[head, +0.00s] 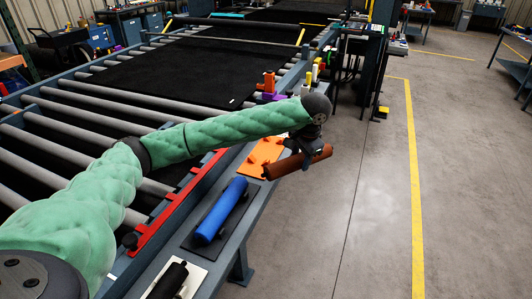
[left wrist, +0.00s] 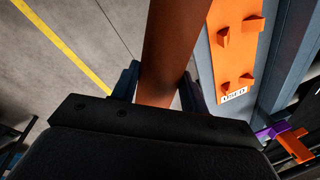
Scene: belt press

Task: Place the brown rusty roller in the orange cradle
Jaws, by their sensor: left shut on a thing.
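The brown rusty roller (head: 297,161) is held in my left gripper (head: 308,148), to the right of the shelf edge and over or beside the orange cradle. In the left wrist view the roller (left wrist: 170,55) lies between the two fingers (left wrist: 160,85), which are shut on it. The orange cradle (head: 254,168) is a flat plate with raised prongs, partly hidden by my arm and the roller in the head view. In the left wrist view the cradle (left wrist: 232,66) is right of the roller, and its prongs are empty. My right gripper is not in view.
A blue roller (head: 221,210) rests on a dark plate nearer to me, and a black roller (head: 167,282) on a white plate. Purple and orange parts (head: 269,84) stand farther along the shelf. The conveyor lies left; open floor lies right.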

